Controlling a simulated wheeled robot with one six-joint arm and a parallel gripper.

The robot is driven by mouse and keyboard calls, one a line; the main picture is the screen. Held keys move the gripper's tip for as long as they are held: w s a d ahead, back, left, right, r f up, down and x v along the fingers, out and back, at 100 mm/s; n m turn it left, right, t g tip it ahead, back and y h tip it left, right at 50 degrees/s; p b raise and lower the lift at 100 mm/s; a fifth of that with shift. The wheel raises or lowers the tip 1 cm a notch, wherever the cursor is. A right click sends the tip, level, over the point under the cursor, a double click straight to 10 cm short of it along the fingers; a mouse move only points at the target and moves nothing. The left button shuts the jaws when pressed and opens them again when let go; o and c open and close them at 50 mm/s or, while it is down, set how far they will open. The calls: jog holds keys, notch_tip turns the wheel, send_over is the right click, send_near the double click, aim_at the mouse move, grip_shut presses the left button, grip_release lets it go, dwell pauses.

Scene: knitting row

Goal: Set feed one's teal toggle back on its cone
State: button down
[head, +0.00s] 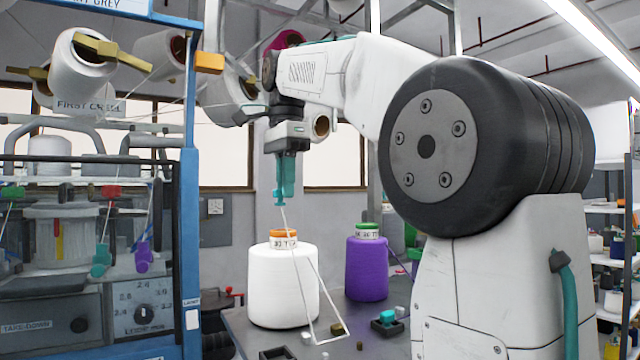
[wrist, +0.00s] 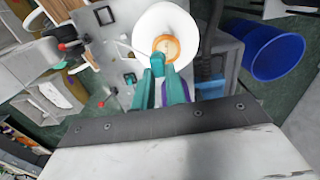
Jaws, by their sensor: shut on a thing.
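My gripper (head: 286,182) points down with its teal fingers shut on the small teal toggle (head: 279,198). A pale yarn runs from the toggle down to the table. The white cone (head: 283,292) stands upright below, with an orange top and a printed label. The toggle is held above the cone, apart from it. In the wrist view my gripper (wrist: 160,85) holds the toggle (wrist: 157,60), which overlaps the orange top of the white cone (wrist: 150,22) in the picture. The fingers hide part of the toggle.
A purple cone (head: 367,270) with a green top stands to the right on the grey table (head: 345,308). Small blocks and dark trays lie at the table's front. The blue machine frame (head: 190,230) is at the left. A blue bin (wrist: 277,52) shows in the wrist view.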

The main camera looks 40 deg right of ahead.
aim_at(289, 232)
jog(key=shift+w+d, duration=0.15)
jog(key=shift+d, duration=0.2)
jog(key=shift+d+f, duration=0.15)
jog(key=shift+f, duration=2.15)
jog(key=shift+f, duration=0.45)
jog(key=c, duration=1.4)
grip_release()
jog(key=shift+o, duration=0.2)
jog(key=shift+r, duration=0.15)
notch_tip(289, 232, up, 8)
jog(key=shift+f, duration=0.2)
